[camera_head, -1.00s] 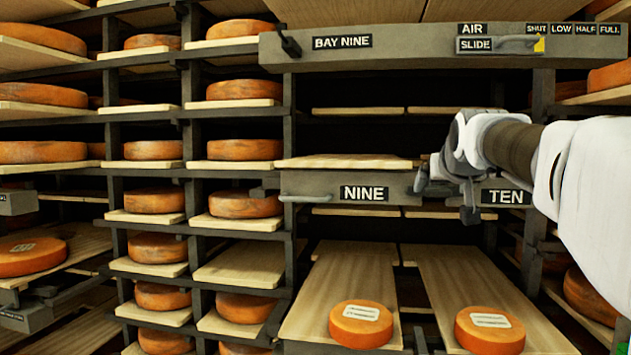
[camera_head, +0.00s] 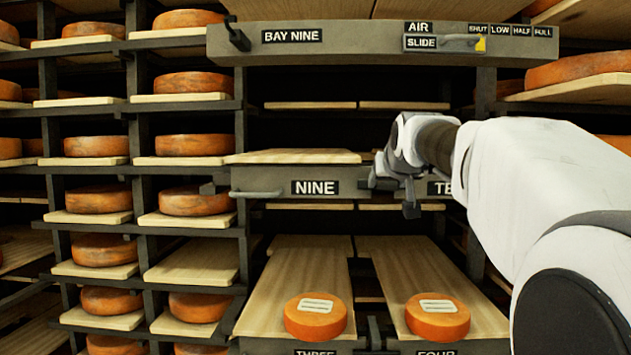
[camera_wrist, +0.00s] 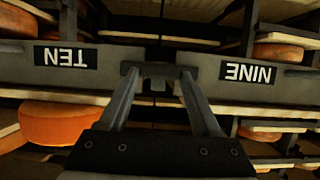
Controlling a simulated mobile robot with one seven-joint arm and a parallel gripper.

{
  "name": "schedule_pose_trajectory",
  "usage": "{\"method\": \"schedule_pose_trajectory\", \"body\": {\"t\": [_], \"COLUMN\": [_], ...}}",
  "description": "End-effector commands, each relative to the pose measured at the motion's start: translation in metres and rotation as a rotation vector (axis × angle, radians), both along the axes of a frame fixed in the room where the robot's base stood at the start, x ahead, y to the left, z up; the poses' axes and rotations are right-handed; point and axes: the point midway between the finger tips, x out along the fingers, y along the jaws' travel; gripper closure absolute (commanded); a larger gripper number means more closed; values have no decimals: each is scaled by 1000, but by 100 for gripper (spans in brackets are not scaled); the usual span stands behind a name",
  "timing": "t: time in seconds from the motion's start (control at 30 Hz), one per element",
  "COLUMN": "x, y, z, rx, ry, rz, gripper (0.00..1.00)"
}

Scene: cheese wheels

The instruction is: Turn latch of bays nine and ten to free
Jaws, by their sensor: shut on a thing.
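The front bar (camera_head: 270,181) of bays nine and ten carries a NINE label (camera_head: 315,188) and a TEN label (camera_head: 440,188), the latter partly covered by my arm. My gripper (camera_head: 392,184) is at the bar between the two labels. In the wrist view, upside down, the NINE label (camera_wrist: 248,72) and the TEN label (camera_wrist: 66,57) lie either side of my gripper (camera_wrist: 157,78). Its fingers are shut on a small dark piece between them, which appears to be the latch (camera_wrist: 157,71). Most of the latch is hidden, and I cannot tell which way it is turned.
A grey beam (camera_head: 370,42) labelled BAY NINE, with an air slide (camera_head: 440,43), runs above. Below, two boards each bear a cheese wheel (camera_head: 315,316), (camera_head: 437,316). Racks of cheese wheels (camera_head: 195,145) stand at left. A handle (camera_head: 257,193) is left of NINE.

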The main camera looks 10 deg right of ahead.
Motion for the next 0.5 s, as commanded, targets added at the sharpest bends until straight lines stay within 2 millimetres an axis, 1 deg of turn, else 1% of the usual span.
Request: {"method": "schedule_pose_trajectory", "body": {"t": [0.27,0.5], "x": [0,1], "y": [1,3], "z": [-1,-3], "rx": [-34,-163], "ry": [10,46], "rz": [1,1], "gripper": [91,91]}}
